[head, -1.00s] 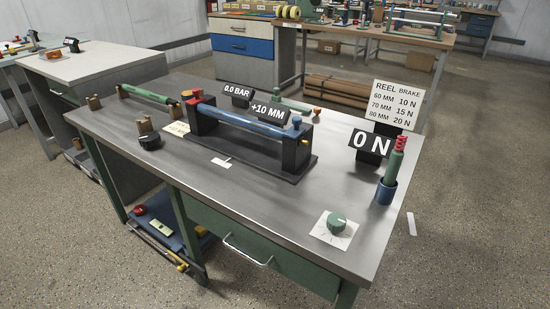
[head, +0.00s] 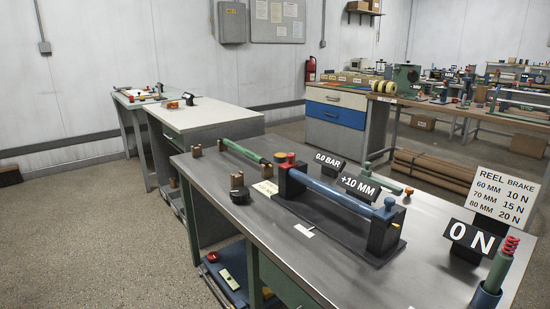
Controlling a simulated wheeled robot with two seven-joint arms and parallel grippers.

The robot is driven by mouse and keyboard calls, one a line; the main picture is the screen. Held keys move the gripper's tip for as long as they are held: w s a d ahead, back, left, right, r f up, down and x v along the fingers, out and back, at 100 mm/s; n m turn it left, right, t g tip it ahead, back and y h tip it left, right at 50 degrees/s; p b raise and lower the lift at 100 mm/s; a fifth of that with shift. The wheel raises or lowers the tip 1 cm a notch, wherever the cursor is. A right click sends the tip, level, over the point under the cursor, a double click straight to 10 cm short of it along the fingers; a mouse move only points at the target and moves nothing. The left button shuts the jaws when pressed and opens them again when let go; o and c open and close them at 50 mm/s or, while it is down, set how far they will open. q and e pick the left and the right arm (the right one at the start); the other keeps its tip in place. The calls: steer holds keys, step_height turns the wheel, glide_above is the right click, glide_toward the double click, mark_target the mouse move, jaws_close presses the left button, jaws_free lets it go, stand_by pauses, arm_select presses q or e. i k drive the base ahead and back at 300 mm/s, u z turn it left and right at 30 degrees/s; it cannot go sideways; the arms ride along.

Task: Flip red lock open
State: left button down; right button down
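A small red piece (head: 291,158) sits on top of the left black end block (head: 291,178) of a roller fixture on the grey bench; it may be the red lock, but it is too small to tell whether it is open or shut. Neither of my grippers is in view.
Signs reading 0.0 BAR (head: 327,161), +10 MM (head: 359,185) and 0 N (head: 472,238) stand on the bench.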

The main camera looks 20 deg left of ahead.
mark_target(290, 164)
steer(key=u, duration=2)
steer(key=i, duration=2)
steer(key=z, duration=3.05)
